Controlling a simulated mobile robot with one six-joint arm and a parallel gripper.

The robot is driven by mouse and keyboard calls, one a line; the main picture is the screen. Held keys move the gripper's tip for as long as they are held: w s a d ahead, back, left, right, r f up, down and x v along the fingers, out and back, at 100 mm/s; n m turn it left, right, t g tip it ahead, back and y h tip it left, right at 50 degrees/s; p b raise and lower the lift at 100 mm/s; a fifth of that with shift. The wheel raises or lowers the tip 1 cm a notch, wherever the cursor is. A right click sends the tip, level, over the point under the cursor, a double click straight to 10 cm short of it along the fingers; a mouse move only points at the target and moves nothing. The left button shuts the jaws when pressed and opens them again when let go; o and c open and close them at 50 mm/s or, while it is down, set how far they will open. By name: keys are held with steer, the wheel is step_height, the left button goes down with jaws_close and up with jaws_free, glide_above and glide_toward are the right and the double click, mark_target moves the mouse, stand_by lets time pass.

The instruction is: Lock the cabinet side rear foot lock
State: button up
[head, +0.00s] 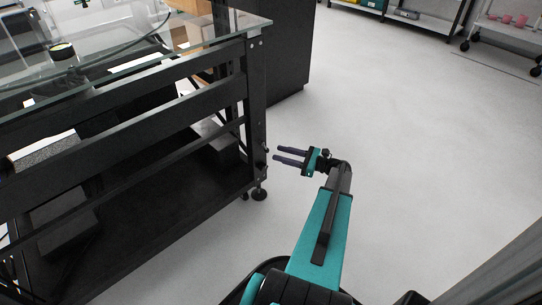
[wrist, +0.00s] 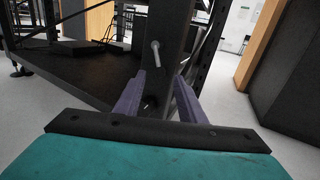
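The black cabinet frame (head: 120,100) with a glass top stands at the left in the head view. Its near right corner post (head: 257,110) ends in a round foot (head: 259,193) on the floor. Small knob-like fittings (head: 265,150) sit low on this post. In the wrist view a pale metal pin (wrist: 155,53) sticks out of the dark post, above and between the fingertips. I cannot tell which fitting is the foot lock. My gripper (head: 275,155) is open and empty, its purple fingers pointing at the post, seemingly just short of it. Both fingers also show in the wrist view (wrist: 160,80).
A dark cabinet (head: 285,55) stands behind the frame. The frame's low shelf (head: 150,205) holds dark boxes. White carts and shelving (head: 415,18) stand at the far back. The pale floor (head: 430,150) to the right is clear.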

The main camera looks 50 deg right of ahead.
mark_target(264, 146)
steer(key=shift+b+x, duration=0.6)
steer(key=shift+x, duration=1.6)
steer(key=shift+d, duration=0.1)
jaws_close()
